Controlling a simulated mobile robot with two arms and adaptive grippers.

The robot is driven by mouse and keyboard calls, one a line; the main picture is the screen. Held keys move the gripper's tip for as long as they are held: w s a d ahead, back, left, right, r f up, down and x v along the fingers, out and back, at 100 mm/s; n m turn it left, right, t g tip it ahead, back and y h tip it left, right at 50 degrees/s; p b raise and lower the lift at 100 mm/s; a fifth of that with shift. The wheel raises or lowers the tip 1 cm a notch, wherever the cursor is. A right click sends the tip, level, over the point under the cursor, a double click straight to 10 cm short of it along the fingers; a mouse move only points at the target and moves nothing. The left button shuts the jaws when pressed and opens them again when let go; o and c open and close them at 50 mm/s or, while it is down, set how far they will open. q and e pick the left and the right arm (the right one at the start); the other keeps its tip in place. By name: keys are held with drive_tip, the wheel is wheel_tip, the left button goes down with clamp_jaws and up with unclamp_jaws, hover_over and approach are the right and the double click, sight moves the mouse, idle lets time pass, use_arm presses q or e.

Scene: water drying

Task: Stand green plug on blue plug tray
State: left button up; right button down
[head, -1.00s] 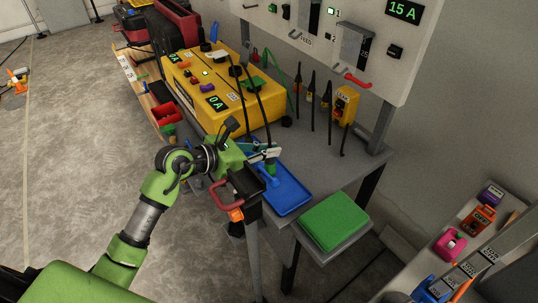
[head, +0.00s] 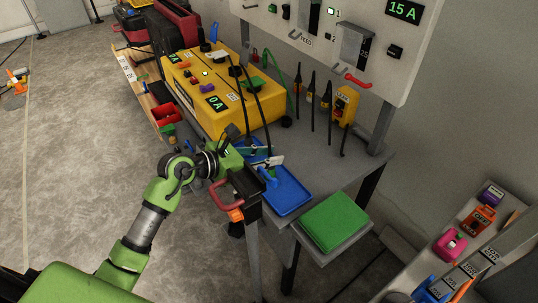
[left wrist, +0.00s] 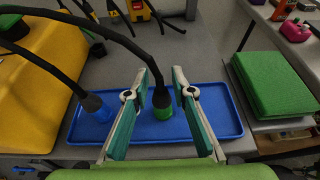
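The green plug (left wrist: 163,113) stands upright on the blue tray (left wrist: 228,123) in the left wrist view, with its black cable rising from the top. My left gripper (left wrist: 162,72) is open around it, with a gap visible on each side. A blue plug (left wrist: 97,108) with its own cable is at the tray's left part. My right gripper is not in view.
A yellow power box (head: 215,95) stands behind the tray, with cables running from it. A green pad (head: 335,222) lies at the right on a lower shelf. A red-handled object (head: 232,190) is at the table's front edge. The grey tabletop (head: 335,165) is free behind the tray.

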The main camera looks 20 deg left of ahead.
use_arm(q)
drive_tip(key=shift+s+a+r, duration=0.25)
drive_tip(key=shift+r, duration=0.05)
drive_tip(key=p+v, duration=0.1)
drive_tip(key=v, duration=1)
drive_tip(key=shift+p, duration=0.4)
drive_tip(key=shift+s+a, duration=0.1)
